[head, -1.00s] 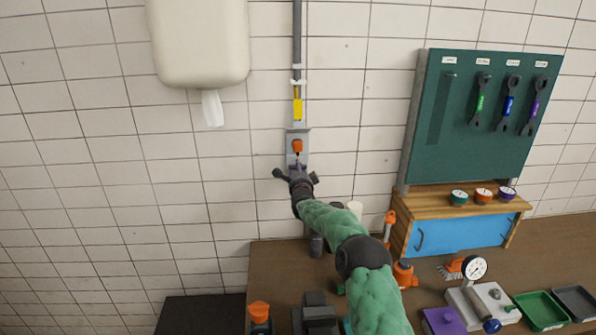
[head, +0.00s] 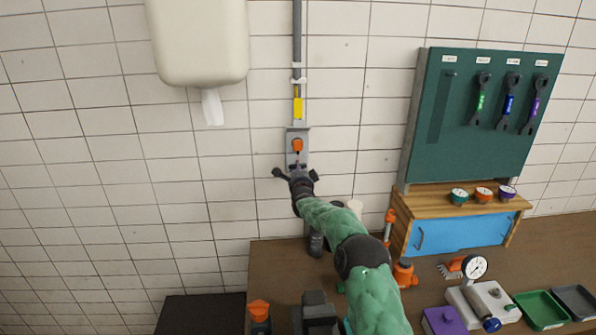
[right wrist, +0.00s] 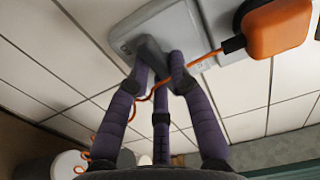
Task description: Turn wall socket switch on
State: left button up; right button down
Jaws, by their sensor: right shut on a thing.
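The wall socket (head: 303,132) is a grey plate on the tiled wall at the centre of the head view, below a grey conduit. In the right wrist view it is a grey box (right wrist: 187,28) at the top. A dark grey switch knob (right wrist: 151,50) sticks out of it. My right gripper (right wrist: 160,72) has purple fingers that are shut around this knob; it also shows in the head view (head: 299,166). The fingertips partly hide the knob, and its turned position cannot be told. My left gripper is not in view.
An orange plug (right wrist: 276,28) with an orange cable (right wrist: 190,63) sits close beside the fingers. A paper dispenser (head: 199,40) hangs at upper left. A green tool board (head: 480,120) stands at right. The brown bench (head: 280,265) below holds several items. The wall at left is clear.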

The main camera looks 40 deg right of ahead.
jog(key=shift+d+n, duration=0.15)
jog(key=shift+n, duration=5.55)
jog(key=c, duration=1.1)
grip_release()
jog(key=shift+s+r, duration=0.1)
jog(key=shift+s, duration=0.05)
jog(key=v, duration=1.2)
